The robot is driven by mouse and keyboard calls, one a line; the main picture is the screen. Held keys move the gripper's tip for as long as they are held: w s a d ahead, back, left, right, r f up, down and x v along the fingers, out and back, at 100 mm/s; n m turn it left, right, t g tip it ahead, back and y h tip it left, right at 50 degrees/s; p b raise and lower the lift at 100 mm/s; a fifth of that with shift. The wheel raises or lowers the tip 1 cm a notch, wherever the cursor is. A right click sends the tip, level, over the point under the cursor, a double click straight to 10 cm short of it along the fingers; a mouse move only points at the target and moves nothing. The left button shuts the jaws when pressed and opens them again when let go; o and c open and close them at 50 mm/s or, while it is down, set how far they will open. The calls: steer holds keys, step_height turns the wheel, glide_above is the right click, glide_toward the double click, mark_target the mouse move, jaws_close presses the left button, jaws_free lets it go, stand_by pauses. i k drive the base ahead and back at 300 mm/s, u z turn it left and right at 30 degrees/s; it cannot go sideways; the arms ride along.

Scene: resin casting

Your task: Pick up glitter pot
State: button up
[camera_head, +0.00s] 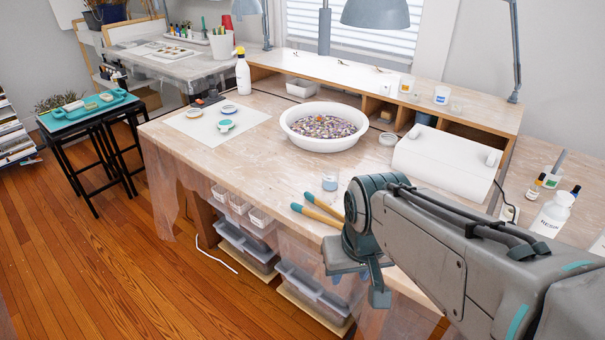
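No pot here is clearly marked as glitter. A small clear pot with bluish contents (330,180) stands upright near the front of the workbench (270,172), and it may be the glitter pot. Another small pale pot (387,139) stands right of the large white bowl. My gripper (366,284) hangs at the bench's front edge, below and right of the clear pot, and is not touching it. My gripper's fingers are seen partly and at an angle, so their opening is unclear. Nothing shows held in it.
A white bowl of colourful bits (323,146) fills the middle of the bench. Two teal-tipped wooden tools (318,212) lie at the front edge beside my arm. A white machine (446,162) stands on the right. A pale sheet (205,123) with small discs lies left.

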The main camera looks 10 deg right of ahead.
mark_target(330, 175)
steer(key=u, duration=0.4)
steer(key=k, duration=0.9)
steer(key=u, duration=0.85)
steer(key=i, duration=1.35)
steer(key=z, duration=0.35)
steer(key=i, duration=0.95)
steer(key=z, duration=1.4)
steer(key=i, duration=0.55)
steer(key=z, duration=0.55)
